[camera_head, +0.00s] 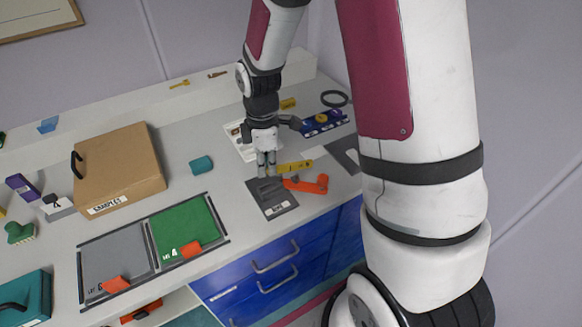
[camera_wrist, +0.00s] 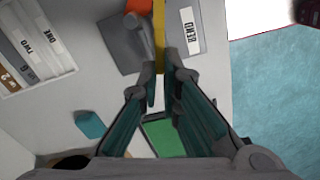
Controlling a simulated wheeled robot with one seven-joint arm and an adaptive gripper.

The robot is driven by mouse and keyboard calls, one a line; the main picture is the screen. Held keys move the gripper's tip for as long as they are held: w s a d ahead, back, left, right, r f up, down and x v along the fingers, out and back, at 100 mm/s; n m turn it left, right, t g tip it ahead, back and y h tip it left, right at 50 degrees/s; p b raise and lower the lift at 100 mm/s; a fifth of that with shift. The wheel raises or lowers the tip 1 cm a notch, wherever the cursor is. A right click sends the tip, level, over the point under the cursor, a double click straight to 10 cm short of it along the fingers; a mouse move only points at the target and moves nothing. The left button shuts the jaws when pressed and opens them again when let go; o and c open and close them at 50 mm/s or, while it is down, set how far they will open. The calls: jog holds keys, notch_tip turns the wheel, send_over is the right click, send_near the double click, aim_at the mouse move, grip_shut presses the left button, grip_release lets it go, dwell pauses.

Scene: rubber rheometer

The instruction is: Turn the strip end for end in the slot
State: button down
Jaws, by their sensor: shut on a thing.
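The yellow strip (camera_head: 296,167) bears small dark marks and extends to the right from my gripper (camera_head: 266,172) in the head view. My gripper (camera_wrist: 160,82) is shut on one end of the strip (camera_wrist: 159,28), which runs up the picture between the fingertips in the wrist view. I cannot make out the slot, and the strip's gripped end is partly hidden by the fingers.
An orange-red piece (camera_head: 308,184) lies beside the plate, close to the strip. A teal block (camera_head: 201,165), a white card (camera_head: 233,134) and a blue rack (camera_head: 321,123) stand around. The SAMPLES box (camera_head: 120,165) is at left. The drawer edge is near in front.

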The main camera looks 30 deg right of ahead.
aim_at(263, 191)
jog(key=n, duration=0.1)
jog(key=a+n, duration=0.1)
jog(key=n, duration=0.1)
jog(key=shift+w+a+r, duration=0.15)
jog(key=shift+w+r, duration=0.05)
jog(key=shift+w, duration=0.2)
jog(key=shift+f+b, duration=1.1)
jog(key=shift+f, duration=1.6)
jog(key=shift+f, duration=0.6)
jog(key=c, duration=1.7)
grip_release()
jog(key=shift+r, duration=0.1)
notch_tip(263, 191, up, 12)
